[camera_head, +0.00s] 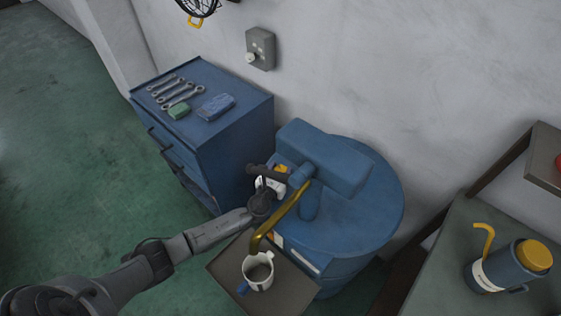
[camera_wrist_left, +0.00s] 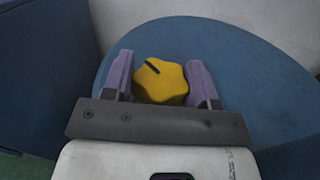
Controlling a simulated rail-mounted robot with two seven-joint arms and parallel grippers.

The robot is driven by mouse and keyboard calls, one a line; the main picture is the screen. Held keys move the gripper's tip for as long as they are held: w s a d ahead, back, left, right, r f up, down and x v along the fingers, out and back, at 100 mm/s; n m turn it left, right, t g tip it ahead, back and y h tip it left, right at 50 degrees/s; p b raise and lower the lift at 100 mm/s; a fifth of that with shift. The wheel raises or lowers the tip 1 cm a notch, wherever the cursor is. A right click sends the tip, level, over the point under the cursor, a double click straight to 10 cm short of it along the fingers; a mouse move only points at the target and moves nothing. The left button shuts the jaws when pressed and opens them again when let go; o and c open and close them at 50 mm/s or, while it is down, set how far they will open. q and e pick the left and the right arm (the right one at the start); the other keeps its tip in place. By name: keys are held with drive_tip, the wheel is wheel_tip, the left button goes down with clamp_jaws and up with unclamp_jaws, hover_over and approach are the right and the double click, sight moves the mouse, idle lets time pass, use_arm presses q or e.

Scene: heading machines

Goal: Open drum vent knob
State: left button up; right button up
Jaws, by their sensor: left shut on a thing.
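The blue drum (camera_head: 376,215) stands against the wall, right of the blue cabinet. Its yellow vent knob (camera_head: 281,169) is mostly hidden behind my left gripper (camera_head: 275,181) in the head view. In the left wrist view the lobed yellow knob (camera_wrist_left: 160,82), with a dark mark on its top, sits between the two purple fingers of my left gripper (camera_wrist_left: 160,72). The left gripper is shut on the knob, a finger on either side. The drum's blue top (camera_wrist_left: 235,60) lies behind it. My right gripper is not in view.
A curved brass spout (camera_head: 281,215) comes down close beside my left gripper. A white mug (camera_head: 258,270) stands below it on a small shelf (camera_head: 226,269). The blue cabinet (camera_head: 232,135) holds wrenches. A blue flask (camera_head: 508,268) stands on the right-hand table.

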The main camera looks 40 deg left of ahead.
use_arm(q)
drive_tip(key=n+y, duration=0.1)
drive_tip(key=y, duration=0.1)
drive_tip(key=n+g+y+p, duration=0.1)
drive_tip(key=y, duration=0.1)
drive_tip(key=shift+d+r+n+g, duration=0.1)
drive_tip(key=shift+n+g, duration=0.2)
drive_tip(key=shift+n, duration=0.1)
drive_tip(key=shift+n+g+y, duration=1.2)
drive_tip(key=shift+n+y, duration=0.2)
drive_tip(key=shift+y, duration=0.4)
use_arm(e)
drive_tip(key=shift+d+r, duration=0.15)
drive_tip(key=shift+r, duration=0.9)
use_arm(q)
drive_tip(key=shift+y, duration=0.3)
drive_tip(key=o, duration=0.9)
